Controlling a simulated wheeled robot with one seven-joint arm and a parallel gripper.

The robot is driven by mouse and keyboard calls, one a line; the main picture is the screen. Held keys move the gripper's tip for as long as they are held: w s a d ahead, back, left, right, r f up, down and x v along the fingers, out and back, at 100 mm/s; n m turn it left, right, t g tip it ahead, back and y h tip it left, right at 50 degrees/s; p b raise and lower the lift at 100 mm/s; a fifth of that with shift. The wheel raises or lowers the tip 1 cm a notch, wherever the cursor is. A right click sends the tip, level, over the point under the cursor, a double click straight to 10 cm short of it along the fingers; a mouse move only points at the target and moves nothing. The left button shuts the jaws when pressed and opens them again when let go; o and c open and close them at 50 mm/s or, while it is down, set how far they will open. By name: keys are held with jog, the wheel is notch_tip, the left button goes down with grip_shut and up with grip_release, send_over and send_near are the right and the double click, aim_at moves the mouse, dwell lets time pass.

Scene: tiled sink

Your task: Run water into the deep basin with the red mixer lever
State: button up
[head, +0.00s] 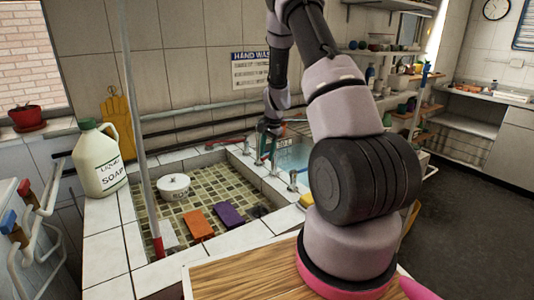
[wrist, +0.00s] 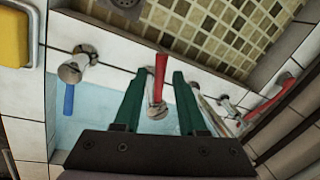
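The red mixer lever (wrist: 160,78) stands on a chrome tap body on the tiled ledge between the two basins. My gripper (wrist: 158,82) has green fingers, one on each side of this lever, with gaps visible on both sides. In the head view my gripper (head: 268,142) is over the ledge, partly hidden by my arm. The deep basin (head: 292,156) shows a pale blue surface in the head view, and it lies below the fingers in the wrist view (wrist: 100,105). I cannot make out a running stream.
A soap jug (head: 101,165) stands left.

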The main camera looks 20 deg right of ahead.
grip_shut()
dwell(1.2)
